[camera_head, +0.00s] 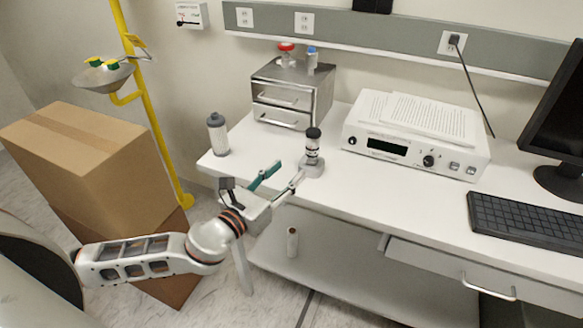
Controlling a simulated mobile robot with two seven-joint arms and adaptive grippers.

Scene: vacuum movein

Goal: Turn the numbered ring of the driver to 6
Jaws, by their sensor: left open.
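What looks like the driver (312,147) stands upright near the front edge of the white bench. It has a black cap, a pale body with dark bands and a grey base. The numbers on its ring are too small to read. My left gripper (289,169) is open, with its fingers spread just in front and to the left of the driver. One finger shows green, the other grey. The grey fingertip appears close to the driver's base; I cannot tell if it touches. Nothing is between the fingers. My right gripper is not in view.
A grey-capped bottle (217,134) stands left of the driver. Behind is a metal drawer unit (290,95) with small items on top. A white instrument (415,140) bearing papers stands to the right, then a keyboard (530,222). Cardboard boxes (75,160) are at left.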

